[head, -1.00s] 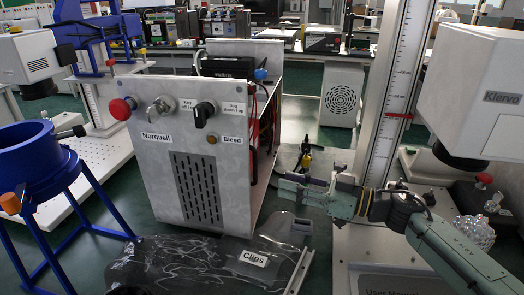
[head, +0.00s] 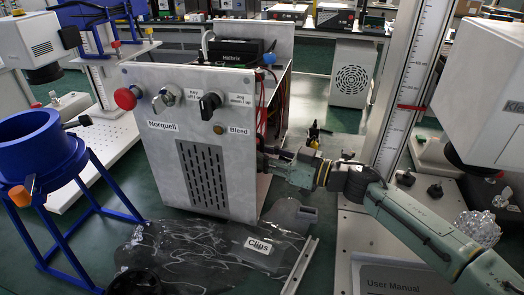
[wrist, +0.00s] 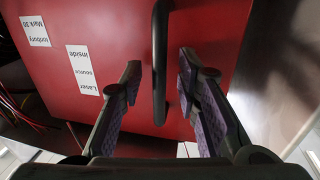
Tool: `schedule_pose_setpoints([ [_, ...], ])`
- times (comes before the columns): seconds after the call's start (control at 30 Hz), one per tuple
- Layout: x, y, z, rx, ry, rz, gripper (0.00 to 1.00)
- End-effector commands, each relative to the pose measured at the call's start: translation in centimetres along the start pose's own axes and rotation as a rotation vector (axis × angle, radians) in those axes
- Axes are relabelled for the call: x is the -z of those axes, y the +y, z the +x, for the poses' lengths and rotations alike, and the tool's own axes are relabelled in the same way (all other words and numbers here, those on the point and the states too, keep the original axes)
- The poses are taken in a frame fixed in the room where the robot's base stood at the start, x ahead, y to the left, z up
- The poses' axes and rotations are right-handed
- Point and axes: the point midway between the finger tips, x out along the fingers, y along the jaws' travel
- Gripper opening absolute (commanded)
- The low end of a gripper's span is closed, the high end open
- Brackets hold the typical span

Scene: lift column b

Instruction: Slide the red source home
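The red source (wrist: 105,65) fills much of the wrist view as a red face with white labels, one reading "Laser source inside". A black bar handle (wrist: 160,40) stands out from that face. My gripper (wrist: 160,68) is open, with one purple-padded finger on each side of the handle. I see gaps on both sides, so it is not clamped. In the head view my gripper (head: 268,160) is at the right side of the grey Norquell cabinet (head: 160,190), its fingertips partly hidden by it. The red source is hidden there behind the cabinet front.
A crumpled clear bag labelled "Clips" (head: 215,262) lies in front of the cabinet. A blue funnel stand (head: 35,150) is at left. A scaled column (head: 405,95) and the white Klervo head (head: 480,85) stand at right. Wires (wrist: 22,115) show beside the red face.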

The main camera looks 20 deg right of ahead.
Motion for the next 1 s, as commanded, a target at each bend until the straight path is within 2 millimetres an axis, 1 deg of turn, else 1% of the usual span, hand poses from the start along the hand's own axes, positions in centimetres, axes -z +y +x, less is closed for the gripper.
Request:
schedule_pose_setpoints([
  [0.3,-0.04,0.00,0.28,0.000,0.000,0.000,0.30],
  [0.73,-0.03,0.00,0.27,0.000,0.000,0.000,0.01],
  [1.0,-0.03,-0.01,0.27,0.000,-0.001,0.000,0.00],
])
